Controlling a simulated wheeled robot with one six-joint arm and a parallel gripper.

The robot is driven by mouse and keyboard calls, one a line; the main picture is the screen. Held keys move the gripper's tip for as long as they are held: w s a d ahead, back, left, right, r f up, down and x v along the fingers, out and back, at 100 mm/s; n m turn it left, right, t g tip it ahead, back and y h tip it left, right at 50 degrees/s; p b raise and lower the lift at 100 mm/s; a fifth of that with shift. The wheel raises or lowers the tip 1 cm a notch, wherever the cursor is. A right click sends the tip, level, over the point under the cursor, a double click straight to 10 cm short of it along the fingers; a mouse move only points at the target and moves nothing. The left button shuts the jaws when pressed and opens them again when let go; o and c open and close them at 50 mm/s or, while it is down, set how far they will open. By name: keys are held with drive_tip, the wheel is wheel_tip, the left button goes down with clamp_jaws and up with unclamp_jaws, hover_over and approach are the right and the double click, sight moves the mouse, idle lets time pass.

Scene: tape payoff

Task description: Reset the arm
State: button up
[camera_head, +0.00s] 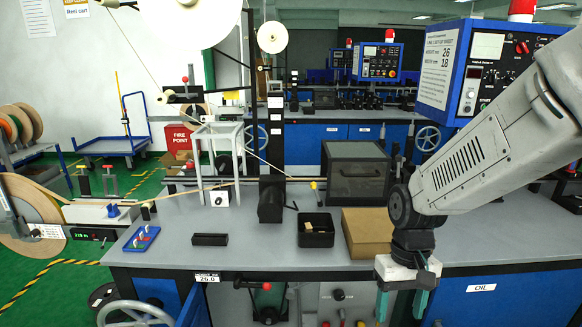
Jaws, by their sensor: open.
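My arm reaches in from the right edge of the head view and bends down at the wrist. My gripper (403,304) hangs in front of the workbench (300,262), low and right of the middle, with its fingers pointing down. Its two teal fingers stand apart, and I see nothing between them. It is a little in front of and below the cardboard box (368,234) on the bench, and clear of it.
A black bin (316,229) holding small parts stands left of the box. A dark glass-fronted cabinet (355,173) is behind it. A blue tray (142,238) and a black block (209,239) lie at the left. Tape runs across from a large reel (30,215). The bench between block and bin is clear.

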drive_tip(key=s+d+r+t, duration=0.2)
drive_tip(key=s+r, duration=0.5)
drive_tip(key=s+d+r+m+t, duration=0.1)
drive_tip(key=s+d+r, duration=0.2)
drive_tip(key=s+r, duration=0.5)
drive_tip(key=shift+d+t, duration=0.25)
drive_tip(key=shift+t, duration=0.15)
drive_tip(key=o, duration=0.8)
drive_tip(key=shift+o, duration=0.3)
drive_tip(key=w+f+g, duration=0.3)
drive_tip(key=f, duration=0.3)
drive_tip(key=shift+w+f+g, duration=0.2)
drive_tip(key=shift+w+g, duration=0.1)
drive_tip(key=w+f+t, duration=0.3)
drive_tip(key=w+f, duration=0.5)
drive_tip(key=f, duration=0.7)
drive_tip(key=w+f+t, duration=0.3)
drive_tip(key=w+f, duration=0.5)
drive_tip(key=f, duration=0.8)
drive_tip(key=w+f+t, duration=0.3)
drive_tip(key=w+f, duration=0.6)
drive_tip(key=f, duration=0.6)
drive_tip(key=w+r+t, duration=0.7)
drive_tip(key=r+t, duration=0.3)
drive_tip(key=t, duration=0.1)
drive_tip(key=w, duration=0.9)
drive_tip(key=shift+a+f, duration=0.15)
drive_tip(key=shift+a, duration=0.25)
